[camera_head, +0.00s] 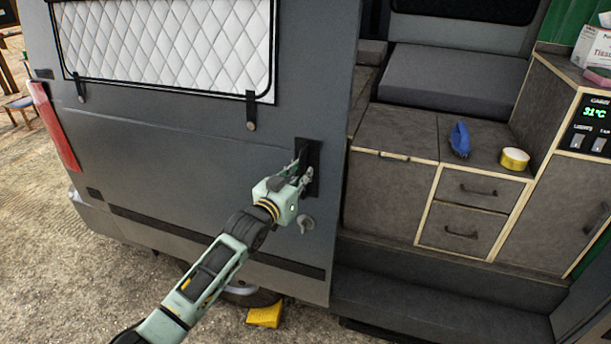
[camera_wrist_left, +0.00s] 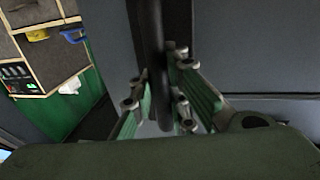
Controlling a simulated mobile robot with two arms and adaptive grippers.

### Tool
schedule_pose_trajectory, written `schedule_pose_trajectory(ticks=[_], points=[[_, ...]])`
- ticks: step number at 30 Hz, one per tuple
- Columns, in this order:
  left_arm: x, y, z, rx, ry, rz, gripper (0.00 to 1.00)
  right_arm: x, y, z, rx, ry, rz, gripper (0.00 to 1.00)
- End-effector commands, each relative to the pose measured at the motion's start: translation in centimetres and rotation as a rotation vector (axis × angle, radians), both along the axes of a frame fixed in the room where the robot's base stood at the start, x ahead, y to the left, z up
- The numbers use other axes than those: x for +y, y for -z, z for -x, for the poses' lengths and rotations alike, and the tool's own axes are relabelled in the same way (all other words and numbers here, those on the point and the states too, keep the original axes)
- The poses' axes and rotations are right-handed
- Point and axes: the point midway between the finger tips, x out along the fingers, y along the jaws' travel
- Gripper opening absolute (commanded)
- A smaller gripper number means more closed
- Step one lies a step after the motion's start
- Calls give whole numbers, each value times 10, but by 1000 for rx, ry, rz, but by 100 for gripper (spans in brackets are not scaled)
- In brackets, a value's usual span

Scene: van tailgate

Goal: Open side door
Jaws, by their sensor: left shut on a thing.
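The grey side door (camera_head: 180,150) of the van stands at the left in the head view, with the open doorway to its right. Its black handle (camera_head: 313,165) is upright near the door's right edge. My left gripper (camera_head: 304,176) is at the handle, reaching in from the lower left. In the left wrist view the black handle bar (camera_wrist_left: 155,60) runs between the two green fingers of the gripper (camera_wrist_left: 168,105), which are shut on it. My right gripper is not in view.
Inside the doorway are grey cabinets with drawers (camera_head: 470,190), a blue brush (camera_head: 460,139), a yellow tape roll (camera_head: 515,158) and a control panel (camera_head: 590,125). A step (camera_head: 430,300) runs below. A yellow wedge (camera_head: 264,315) lies on the gravel under the door.

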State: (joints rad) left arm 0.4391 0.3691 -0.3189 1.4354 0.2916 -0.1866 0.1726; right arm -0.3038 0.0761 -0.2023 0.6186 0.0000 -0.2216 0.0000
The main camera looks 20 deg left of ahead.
Motion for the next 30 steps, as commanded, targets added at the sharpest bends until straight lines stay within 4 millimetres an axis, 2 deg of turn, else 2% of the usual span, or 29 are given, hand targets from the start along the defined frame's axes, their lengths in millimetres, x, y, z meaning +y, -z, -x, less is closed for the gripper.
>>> schedule_pose_trajectory(ticks=[1, 14, 15, 21, 30], points=[[-11, 7, 3, 11, 15, 3, 0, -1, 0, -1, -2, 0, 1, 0], [-16, 9, 4, 14, 22, 8, 0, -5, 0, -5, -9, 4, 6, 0], [-15, 9, 4, 14, 22, 8, 14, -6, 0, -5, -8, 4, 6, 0], [-13, 6, 3, 10, 18, 7, 32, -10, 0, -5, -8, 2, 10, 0], [-10, 3, 2, 4, 15, 6, 33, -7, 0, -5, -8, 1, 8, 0]])
